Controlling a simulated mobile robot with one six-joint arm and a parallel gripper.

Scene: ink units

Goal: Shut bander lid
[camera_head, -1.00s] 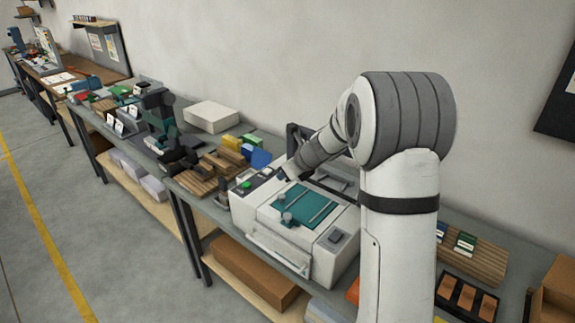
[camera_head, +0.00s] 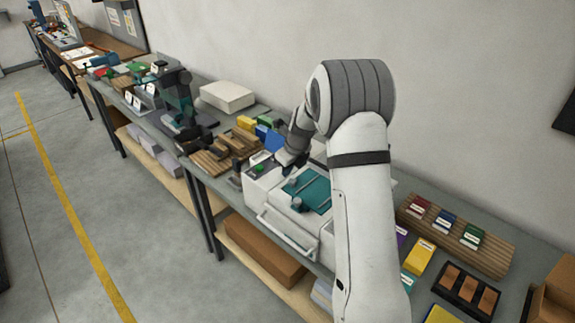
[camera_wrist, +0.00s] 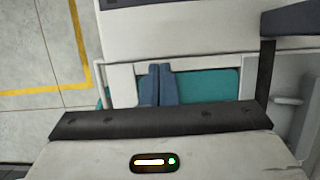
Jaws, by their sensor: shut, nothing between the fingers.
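The bander (camera_head: 262,190) is a white machine with a teal bed (camera_head: 308,190) and a pale front handle bar (camera_head: 287,236). It stands on the bench, partly hidden by my arm. Its lid cannot be made out clearly in the head view; my arm covers the back of the machine. My gripper (camera_head: 287,165) is over the back left part of the bander. In the wrist view my gripper (camera_wrist: 158,72) has its blue-grey fingers together and empty, in front of the teal bed (camera_wrist: 205,86) and a pale frame (camera_wrist: 122,72). Contact cannot be told.
Yellow and blue boxes (camera_head: 247,123) and wooden pieces (camera_head: 215,155) lie left of the bander. A wooden rack with small boxes (camera_head: 455,235) and a dark tray (camera_head: 466,290) lie to the right. A cardboard box (camera_head: 262,248) is on the lower shelf. The floor in front is clear.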

